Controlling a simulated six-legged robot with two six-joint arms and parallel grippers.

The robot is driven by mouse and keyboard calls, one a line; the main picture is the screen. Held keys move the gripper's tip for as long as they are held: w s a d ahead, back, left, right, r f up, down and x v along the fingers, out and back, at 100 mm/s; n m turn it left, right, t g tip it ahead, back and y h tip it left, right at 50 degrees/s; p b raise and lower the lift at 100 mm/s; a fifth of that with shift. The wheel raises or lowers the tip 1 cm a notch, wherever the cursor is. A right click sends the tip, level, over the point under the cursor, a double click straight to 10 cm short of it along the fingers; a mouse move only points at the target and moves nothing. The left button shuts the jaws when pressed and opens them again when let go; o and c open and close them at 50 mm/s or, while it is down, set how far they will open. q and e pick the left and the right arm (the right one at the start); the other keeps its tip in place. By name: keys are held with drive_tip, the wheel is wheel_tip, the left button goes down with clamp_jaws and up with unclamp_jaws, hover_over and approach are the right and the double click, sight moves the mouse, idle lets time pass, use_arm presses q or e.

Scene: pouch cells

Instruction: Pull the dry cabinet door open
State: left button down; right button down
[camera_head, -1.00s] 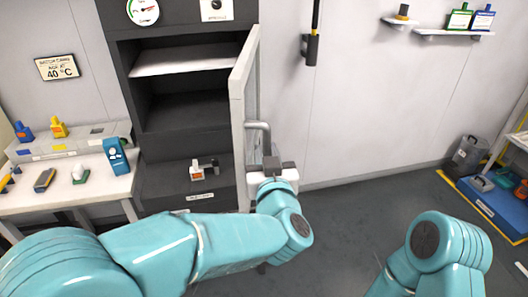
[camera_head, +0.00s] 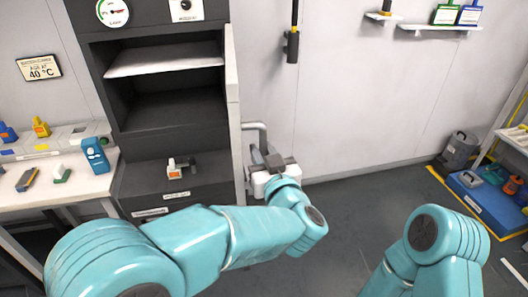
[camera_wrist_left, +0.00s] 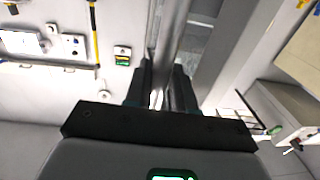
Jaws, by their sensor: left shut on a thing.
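The dry cabinet (camera_head: 165,172) is dark grey, at the left centre of the head view, with its shelf space exposed. Its pale door (camera_head: 234,110) stands open, swung out from the right side and seen nearly edge-on. The grey bar handle (camera_head: 264,132) sticks out on the door's right side. My left gripper (camera_head: 266,155) is shut on the handle. In the left wrist view, the bar (camera_wrist_left: 172,38) runs down between my left fingers (camera_wrist_left: 160,88). My right arm shows at lower right, but its gripper is out of view.
A white shelf (camera_head: 165,58) and dark interior show inside the cabinet. A white bench (camera_head: 75,183) with bottles and small devices stands left. A blue mat (camera_head: 490,205) with containers lies at far right. The floor right of the door is clear.

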use_arm(q)
drive_tip(key=shift+d, duration=0.1)
idle(0.4)
drive_tip(key=c, duration=1.1)
unclamp_jaws()
drive_tip(key=shift+s, duration=0.1)
